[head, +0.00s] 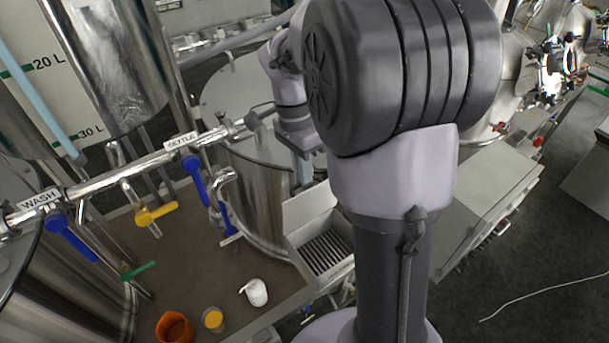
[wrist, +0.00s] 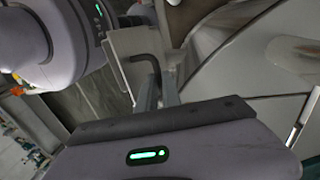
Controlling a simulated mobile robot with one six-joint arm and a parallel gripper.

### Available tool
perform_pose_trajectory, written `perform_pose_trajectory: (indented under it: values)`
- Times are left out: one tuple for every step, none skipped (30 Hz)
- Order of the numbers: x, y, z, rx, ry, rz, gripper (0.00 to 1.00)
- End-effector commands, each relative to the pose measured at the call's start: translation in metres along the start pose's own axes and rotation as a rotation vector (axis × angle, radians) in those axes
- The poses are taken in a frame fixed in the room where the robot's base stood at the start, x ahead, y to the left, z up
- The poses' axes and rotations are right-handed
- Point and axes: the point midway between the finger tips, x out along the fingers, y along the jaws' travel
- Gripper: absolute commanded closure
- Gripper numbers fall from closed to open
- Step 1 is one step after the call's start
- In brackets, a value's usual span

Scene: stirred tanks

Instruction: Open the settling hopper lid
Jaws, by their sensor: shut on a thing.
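The settling hopper (head: 350,268) is a pale metal box with dark slats inside, beside a steel tank. Its lid (head: 308,209) is a pale flat panel standing up at the back of the box, so the slatted inside shows. My gripper (head: 302,180) reaches down to the panel's upper edge, partly hidden by my arm. In the wrist view, a dark bent handle (wrist: 148,62) runs between the fingers of my gripper (wrist: 160,88), which is shut on it. A pale plate (wrist: 118,50) shows just beyond the handle.
The steel tank (head: 250,195) stands close left of the hopper. A pipe with blue valve levers (head: 195,182) crosses the left. A brown bench (head: 200,262) holds a white jug (head: 256,292) and an orange cup (head: 174,328). Open floor (head: 540,240) lies at right.

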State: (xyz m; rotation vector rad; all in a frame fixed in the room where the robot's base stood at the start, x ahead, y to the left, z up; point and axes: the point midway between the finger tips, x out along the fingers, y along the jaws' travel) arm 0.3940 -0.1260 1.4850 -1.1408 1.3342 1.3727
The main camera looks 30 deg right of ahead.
Motion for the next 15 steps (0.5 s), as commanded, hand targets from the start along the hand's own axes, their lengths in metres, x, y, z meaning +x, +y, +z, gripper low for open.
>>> perform_pose_trajectory:
  values:
    - [0.0007,0.0000,0.0002,0.000,-0.001,0.001,1.00]
    - [0.0007,0.0000,0.0002,0.000,-0.001,0.001,1.00]
    - [0.0006,0.0000,0.0002,0.000,-0.001,0.001,1.00]
    - [0.0006,0.0000,0.0002,0.000,-0.001,0.001,1.00]
    - [0.0005,0.0000,0.0002,0.000,-0.001,0.001,1.00]
    - [0.0005,0.0000,0.0001,0.000,-0.001,0.001,1.00]
    - [0.0004,0.0000,0.0001,0.000,-0.001,0.001,1.00]
    - [0.0004,0.0000,0.0001,0.000,-0.001,0.001,1.00]
    - [0.0004,0.0000,0.0001,0.000,0.000,0.001,1.00]
    - [0.0003,0.0000,0.0001,0.000,0.000,0.001,1.00]
    - [0.0003,0.0000,0.0001,0.000,0.000,0.001,0.85]
    - [0.0003,0.0000,0.0001,0.000,0.000,0.001,0.78]
    - [0.0002,0.0000,0.0000,0.000,0.000,0.000,0.72]
    - [0.0001,0.0000,0.0000,0.000,0.000,0.000,0.69]
    - [0.0001,0.0000,0.0000,0.000,0.000,0.000,0.69]
